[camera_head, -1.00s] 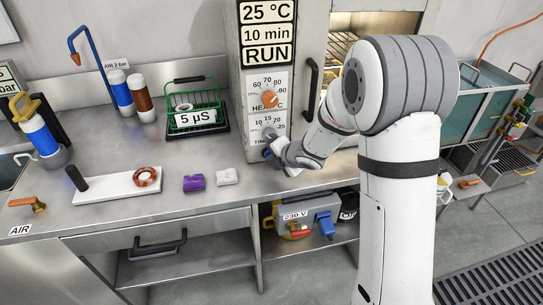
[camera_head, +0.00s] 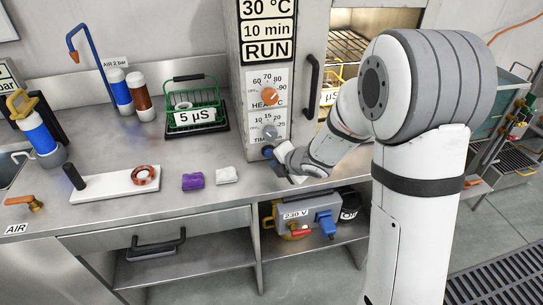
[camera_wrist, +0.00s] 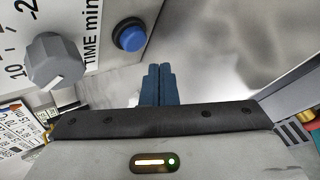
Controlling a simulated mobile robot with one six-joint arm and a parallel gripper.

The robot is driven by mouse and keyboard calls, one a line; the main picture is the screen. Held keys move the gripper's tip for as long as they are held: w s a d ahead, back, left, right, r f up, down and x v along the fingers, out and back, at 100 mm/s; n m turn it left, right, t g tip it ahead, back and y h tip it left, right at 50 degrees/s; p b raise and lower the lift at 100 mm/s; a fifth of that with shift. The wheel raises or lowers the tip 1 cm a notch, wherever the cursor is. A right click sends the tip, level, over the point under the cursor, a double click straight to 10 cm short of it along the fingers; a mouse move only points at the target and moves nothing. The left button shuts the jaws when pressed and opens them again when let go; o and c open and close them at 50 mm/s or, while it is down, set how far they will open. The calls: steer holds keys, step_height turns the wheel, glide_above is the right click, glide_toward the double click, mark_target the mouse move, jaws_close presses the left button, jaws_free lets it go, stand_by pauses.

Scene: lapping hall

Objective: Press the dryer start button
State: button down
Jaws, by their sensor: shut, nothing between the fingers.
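The dryer (camera_head: 288,160) is a tall metal cabinet on the bench; its display (camera_head: 267,32) reads 30 °C, 10 min, RUN. Below are an orange HEAT knob (camera_head: 270,96) and a grey TIME knob (camera_head: 270,131), which also shows in the wrist view (camera_wrist: 55,62). The round blue start button (camera_wrist: 131,37) is under the TIME knob; it also shows in the head view (camera_head: 267,152). My gripper (camera_wrist: 158,68) is shut and empty, its blue fingertips apart from the button, below and right of it in the wrist view. In the head view its fingers are hard to make out.
A vertical dryer handle (camera_head: 312,88) stands beside the open chamber, where a yellow-handled basket with a label (camera_head: 330,97) partly shows. On the bench are a green basket (camera_head: 191,106), a white board (camera_head: 112,187), a purple block (camera_head: 193,181) and a white block (camera_head: 227,175).

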steer(key=shift+s+d+b, duration=0.2)
steer(key=shift+s, duration=0.55)
steer(key=shift+s+d+b, duration=0.2)
steer(key=shift+s, duration=0.55)
steer(key=shift+d+r, duration=0.2)
steer(key=s+d+r+m+h+p, duration=0.2)
steer(key=s+d+r+m+h, duration=0.2)
steer(key=d+r+m, duration=0.3)
steer(key=s+d+r+m+h+p, duration=0.3)
steer(key=s+d+r+m, duration=0.15)
steer(key=d+m, duration=0.4)
steer(key=s+r+m+g+p, duration=0.1)
steer(key=s+r+m+g, duration=0.1)
steer(key=s+m, duration=0.4)
steer(key=s+r+m+g+p, duration=0.1)
steer(key=s+r+m+g, duration=0.2)
steer(key=s+m, duration=0.3)
steer(key=s, duration=0.3)
steer(key=shift+s+r+m+y, duration=0.25)
steer(key=shift+s+m+y, duration=0.1)
steer(key=shift+s+y, duration=0.05)
